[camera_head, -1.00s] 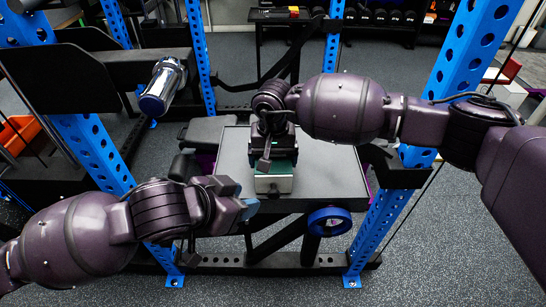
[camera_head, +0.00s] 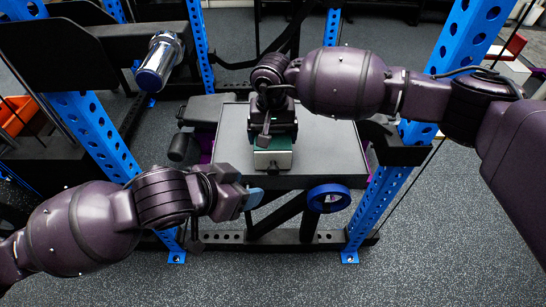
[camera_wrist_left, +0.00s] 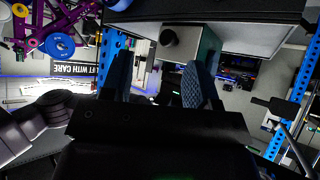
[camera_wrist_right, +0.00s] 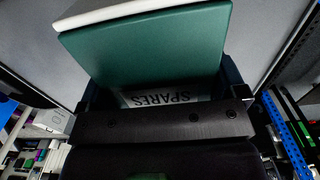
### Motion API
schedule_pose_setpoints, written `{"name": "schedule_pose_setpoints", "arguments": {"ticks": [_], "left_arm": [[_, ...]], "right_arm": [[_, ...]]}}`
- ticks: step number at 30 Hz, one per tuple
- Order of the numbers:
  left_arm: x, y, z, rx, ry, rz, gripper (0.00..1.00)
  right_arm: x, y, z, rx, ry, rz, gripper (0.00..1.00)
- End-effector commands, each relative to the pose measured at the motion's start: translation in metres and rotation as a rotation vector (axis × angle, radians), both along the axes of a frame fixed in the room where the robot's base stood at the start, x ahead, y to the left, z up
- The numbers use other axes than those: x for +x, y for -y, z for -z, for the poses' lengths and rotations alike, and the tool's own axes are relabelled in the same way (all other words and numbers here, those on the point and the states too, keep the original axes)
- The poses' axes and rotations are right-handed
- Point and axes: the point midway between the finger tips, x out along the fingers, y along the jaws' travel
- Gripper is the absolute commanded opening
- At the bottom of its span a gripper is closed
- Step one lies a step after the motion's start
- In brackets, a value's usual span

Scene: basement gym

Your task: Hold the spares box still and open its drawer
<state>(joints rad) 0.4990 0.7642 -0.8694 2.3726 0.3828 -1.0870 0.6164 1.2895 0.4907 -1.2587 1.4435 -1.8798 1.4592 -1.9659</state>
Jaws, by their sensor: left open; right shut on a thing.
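The spares box (camera_head: 284,143) is green with a pale drawer front (camera_head: 272,160); it sits on a grey platform (camera_head: 320,150). In the right wrist view the box (camera_wrist_right: 150,50) carries an upside-down SPARES label (camera_wrist_right: 165,98). My right gripper (camera_wrist_right: 160,92) is shut on the box, one finger on each side. In the left wrist view a dark round knob (camera_wrist_left: 168,37) stands on the drawer front (camera_wrist_left: 188,40); the drawer looks shut. My left gripper (camera_head: 249,195) is open and empty, below and left of the front, apart from the knob.
A blue-rimmed wheel (camera_head: 329,198) sits under the platform's front edge, right of my left gripper. Blue rack uprights (camera_head: 395,190) stand on both sides. A chrome bar end (camera_head: 160,62) juts out at upper left. The floor in front is clear.

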Motion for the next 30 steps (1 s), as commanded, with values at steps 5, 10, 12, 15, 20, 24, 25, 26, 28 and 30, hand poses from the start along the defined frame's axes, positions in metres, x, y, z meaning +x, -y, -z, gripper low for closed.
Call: {"name": "schedule_pose_setpoints", "arguments": {"ticks": [5,10,12,15,20,24,25,26,28,30], "left_arm": [[-0.035,0.024,0.036,-0.061,-0.115,-0.019,0.54],[-0.049,0.041,0.067,-0.073,-0.101,-0.102,0.54],[-0.052,0.046,0.076,-0.074,-0.085,-0.146,0.54],[-0.054,0.052,0.086,-0.073,-0.053,-0.213,0.54],[-0.057,0.059,0.098,-0.069,0.007,-0.32,0.54],[-0.059,0.063,0.104,-0.066,0.071,-0.41,0.54],[-0.059,0.063,0.104,-0.065,0.087,-0.429,0.54],[-0.059,0.064,0.105,-0.065,0.103,-0.448,0.54],[-0.059,0.066,0.105,-0.064,0.141,-0.49,0.54],[-0.059,0.067,0.104,-0.064,0.182,-0.53,0.54]], "right_arm": [[0.0,0.0,0.0,0.0,0.0,0.0,0.6],[0.0,0.0,0.0,0.0,0.0,0.0,0.6],[0.0,0.0,0.0,0.0,0.0,0.0,0.6],[0.0,0.0,0.0,0.0,0.0,0.0,0.6],[0.0,0.0,0.0,0.0,0.0,0.0,0.6],[0.0,0.0,0.0,0.0,0.0,0.0,0.6],[0.0,0.0,0.0,0.0,0.0,0.0,0.6],[0.0,0.0,0.0,0.0,0.0,0.0,0.6],[0.0,0.0,0.0,0.0,0.0,0.0,0.6],[0.0,0.0,0.0,0.0,0.0,0.0,0.6]]}}
